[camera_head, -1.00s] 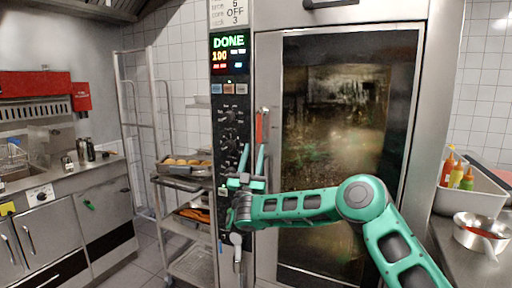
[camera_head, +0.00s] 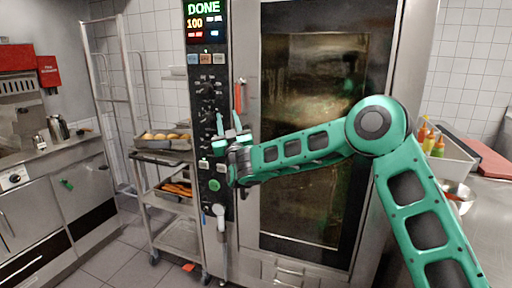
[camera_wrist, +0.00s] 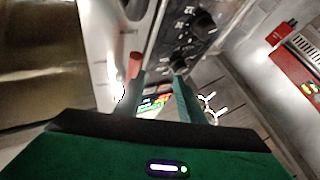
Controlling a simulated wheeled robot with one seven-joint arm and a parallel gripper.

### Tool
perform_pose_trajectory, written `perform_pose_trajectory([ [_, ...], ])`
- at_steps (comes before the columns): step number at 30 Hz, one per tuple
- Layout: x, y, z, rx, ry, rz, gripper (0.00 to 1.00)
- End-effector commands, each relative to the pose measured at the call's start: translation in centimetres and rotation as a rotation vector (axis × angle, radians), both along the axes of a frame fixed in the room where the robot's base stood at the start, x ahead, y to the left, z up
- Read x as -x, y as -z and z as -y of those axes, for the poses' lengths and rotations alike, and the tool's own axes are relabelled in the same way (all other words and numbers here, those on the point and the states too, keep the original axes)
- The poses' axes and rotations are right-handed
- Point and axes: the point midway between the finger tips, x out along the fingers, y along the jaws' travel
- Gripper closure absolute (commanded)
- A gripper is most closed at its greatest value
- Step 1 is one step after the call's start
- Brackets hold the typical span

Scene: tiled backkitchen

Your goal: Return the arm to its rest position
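My green arm (camera_head: 300,148) reaches from the lower right across the front of the oven. Its elbow is raised high, in front of the oven door. My gripper (camera_head: 229,118) points up beside the oven's control panel, just left of the red-topped door handle. In the wrist view my gripper (camera_wrist: 158,88) shows two green fingers standing apart with nothing between them. Whether the fingers touch the panel or handle cannot be told.
The oven door (camera_head: 315,130) is shut and its panel (camera_head: 207,95) reads DONE. A trolley (camera_head: 175,232) with loaded trays stands left of it. A counter (camera_head: 490,215) with a bottle bin (camera_head: 455,160) and steel pan is at right. Tiled floor is open at lower left.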

Motion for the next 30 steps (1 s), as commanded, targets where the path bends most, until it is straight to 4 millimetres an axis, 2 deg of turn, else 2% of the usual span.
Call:
perform_pose_trajectory([
  [2, 0.4, -0.2, 0.8, 0.048, -0.027, -0.062, 0.64],
  [8, 1.8, 1.4, 4.4, 0.157, -0.063, -0.271, 0.64],
  [11, 3.2, 2.7, 7.3, 0.204, -0.059, -0.393, 0.64],
  [17, 7.3, 5.8, 14.9, 0.263, -0.011, -0.655, 0.64],
  [23, 14.1, 9.2, 23.7, 0.263, 0.074, -0.929, 0.64],
  [26, 18.5, 10.9, 28.0, 0.240, 0.122, -1.069, 0.64],
  [30, 25.6, 13.3, 33.3, 0.184, 0.185, -1.260, 0.64],
])
